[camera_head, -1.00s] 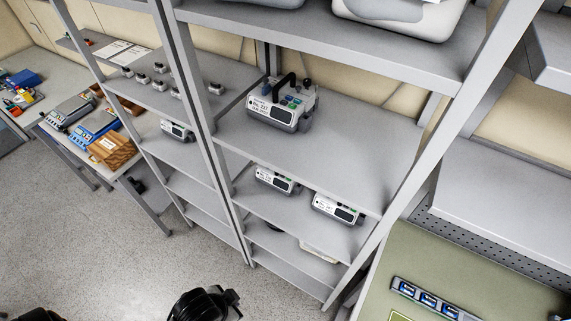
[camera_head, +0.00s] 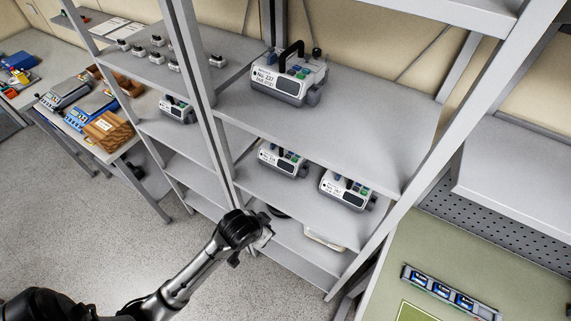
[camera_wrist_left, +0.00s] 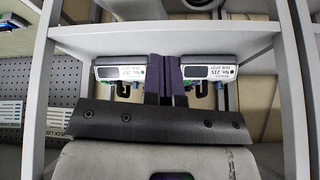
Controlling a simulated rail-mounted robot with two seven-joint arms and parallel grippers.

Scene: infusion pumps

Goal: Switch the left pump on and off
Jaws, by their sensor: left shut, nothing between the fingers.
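Two white-and-grey pumps stand side by side on a middle shelf of the rack: a left pump (camera_head: 282,161) and a right pump (camera_head: 347,190), both with labels on the front and coloured buttons. The left wrist view is upside down, so the left pump (camera_wrist_left: 208,70) shows on the right and the right pump (camera_wrist_left: 120,73) on the left. My left gripper (camera_head: 267,233) is in front of the rack, below the left pump and apart from it. Its dark fingers (camera_wrist_left: 167,64) are shut and empty, lying across the gap between the pumps in the wrist view. My right gripper is not in view.
A larger pump (camera_head: 288,82) stands on the shelf above. Another pump (camera_head: 177,109) is on the rack to the left. Rack posts (camera_head: 205,110) stand beside the shelves. A green mat (camera_head: 430,245) with a blue device (camera_head: 450,292) lies at the right. The floor is open.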

